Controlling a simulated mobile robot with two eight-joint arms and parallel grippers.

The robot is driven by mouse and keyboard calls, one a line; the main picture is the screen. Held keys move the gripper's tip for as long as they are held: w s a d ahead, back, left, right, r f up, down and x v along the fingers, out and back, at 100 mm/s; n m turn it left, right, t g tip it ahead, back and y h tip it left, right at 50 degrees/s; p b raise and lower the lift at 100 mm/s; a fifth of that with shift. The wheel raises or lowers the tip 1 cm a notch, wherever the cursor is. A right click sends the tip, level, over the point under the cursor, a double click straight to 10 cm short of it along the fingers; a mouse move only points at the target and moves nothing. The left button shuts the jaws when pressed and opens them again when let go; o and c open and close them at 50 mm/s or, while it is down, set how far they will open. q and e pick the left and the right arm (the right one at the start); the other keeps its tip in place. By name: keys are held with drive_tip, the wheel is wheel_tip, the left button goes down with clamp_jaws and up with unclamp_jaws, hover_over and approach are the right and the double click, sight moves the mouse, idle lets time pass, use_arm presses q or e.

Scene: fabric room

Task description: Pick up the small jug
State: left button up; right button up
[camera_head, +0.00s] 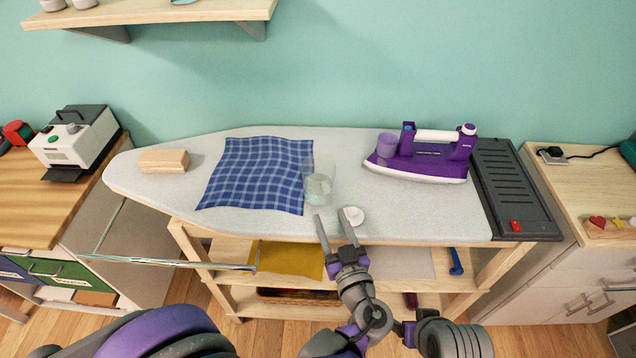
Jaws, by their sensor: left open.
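The small jug (318,189) is clear, with some pale liquid or a pale base showing in it. It stands upright on the ironing board (400,218), at the right edge of a blue checked cloth (255,172). My left gripper (336,217) is open, its two fingers pointing up the picture at the board's front edge. It is just below the jug in the picture, apart from it, with nothing between the fingers. A small white round thing (355,216) lies by its right fingertip. My right gripper is not in view.
A wooden block (163,160) lies at the left. Shelves with a yellow cloth (290,259) are below.

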sight(327, 205)
use_arm(q)
drive_tip(key=x, duration=0.5)
drive_tip(key=shift+w, duration=0.25)
clamp_jaws()
idle(1.2)
